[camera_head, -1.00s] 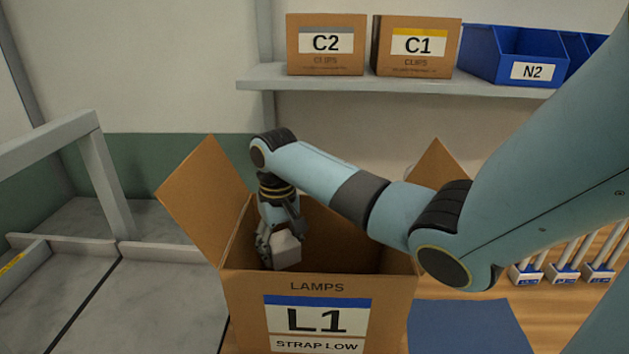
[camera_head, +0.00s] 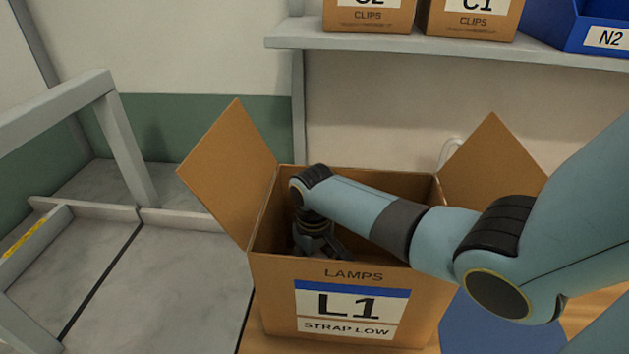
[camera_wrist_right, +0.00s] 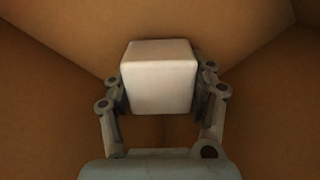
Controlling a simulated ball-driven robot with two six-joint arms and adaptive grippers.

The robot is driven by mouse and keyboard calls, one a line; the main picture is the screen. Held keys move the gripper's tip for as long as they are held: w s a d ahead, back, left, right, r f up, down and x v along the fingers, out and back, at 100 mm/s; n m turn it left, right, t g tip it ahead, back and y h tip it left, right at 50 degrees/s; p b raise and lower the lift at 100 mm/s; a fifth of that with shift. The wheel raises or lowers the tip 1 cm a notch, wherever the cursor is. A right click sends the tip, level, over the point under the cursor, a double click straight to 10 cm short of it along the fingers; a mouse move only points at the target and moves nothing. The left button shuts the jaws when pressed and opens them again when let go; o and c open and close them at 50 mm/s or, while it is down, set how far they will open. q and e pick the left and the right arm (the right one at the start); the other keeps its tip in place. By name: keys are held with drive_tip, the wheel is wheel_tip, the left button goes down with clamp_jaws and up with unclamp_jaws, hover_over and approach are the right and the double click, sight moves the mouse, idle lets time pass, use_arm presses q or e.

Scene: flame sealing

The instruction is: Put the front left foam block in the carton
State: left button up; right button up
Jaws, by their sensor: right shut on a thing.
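The open cardboard carton (camera_head: 270,300), marked LAMPS, L1 and STRAP LOW, stands in the middle of the head view with its side flaps spread. My right gripper (camera_head: 322,252) reaches down inside the carton, and its fingertips are hidden behind the front wall. In the right wrist view my right gripper (camera_wrist_right: 160,95) is shut on a white foam block (camera_wrist_right: 158,78), with a finger on each side. Brown carton walls (camera_wrist_right: 60,110) surround the block there. I cannot tell whether the block touches the carton floor. My left gripper is out of view.
A shelf (camera_head: 420,47) behind the carton bears clip boxes (camera_head: 370,14) and a blue bin (camera_head: 580,25). A grey frame (camera_head: 125,150) and low rails stand left. A blue mat (camera_head: 480,325) lies right of the carton.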

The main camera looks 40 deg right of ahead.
drive_tip(key=shift+f, duration=0.45)
drive_tip(key=shift+f, duration=0.1)
drive_tip(key=o, duration=0.8)
drive_tip(key=shift+o, duration=0.2)
wheel_tip(320, 180, up, 12)
drive_tip(key=shift+r+p, duration=0.15)
drive_tip(key=shift+p, duration=0.2)
